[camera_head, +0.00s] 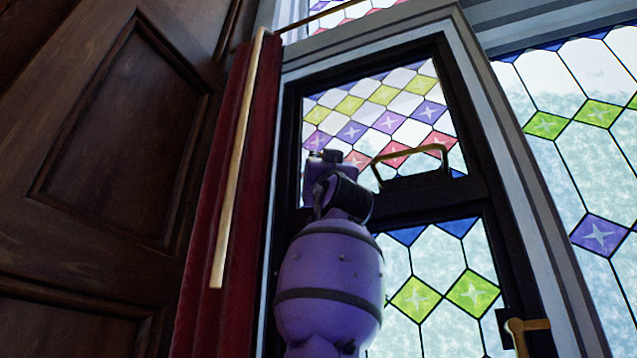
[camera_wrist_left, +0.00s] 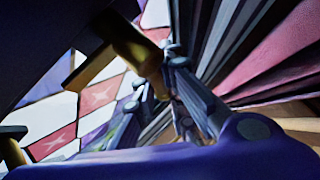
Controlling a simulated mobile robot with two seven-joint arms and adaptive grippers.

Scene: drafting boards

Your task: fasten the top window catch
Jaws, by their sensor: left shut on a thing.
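The window has a dark frame (camera_head: 468,195) with an upper pane of coloured diamonds (camera_head: 385,110). My left gripper (camera_head: 322,158) is at the left side of that pane, and my purple arm comes up from below. In the left wrist view, my left gripper's fingers (camera_wrist_left: 178,92) are shut on a brass catch (camera_wrist_left: 128,45), which has a bent end. In the head view my gripper and wrist hide this catch. Whether the catch is fastened cannot be told. My right gripper is in neither view.
A brass bar handle (camera_head: 412,150) sits on the frame, right of my gripper. A lower brass handle (camera_head: 525,328) is at the bottom right. A red curtain (camera_head: 260,190) and pale rod (camera_head: 238,165) hang close on the left, beside dark wood panelling (camera_head: 110,130).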

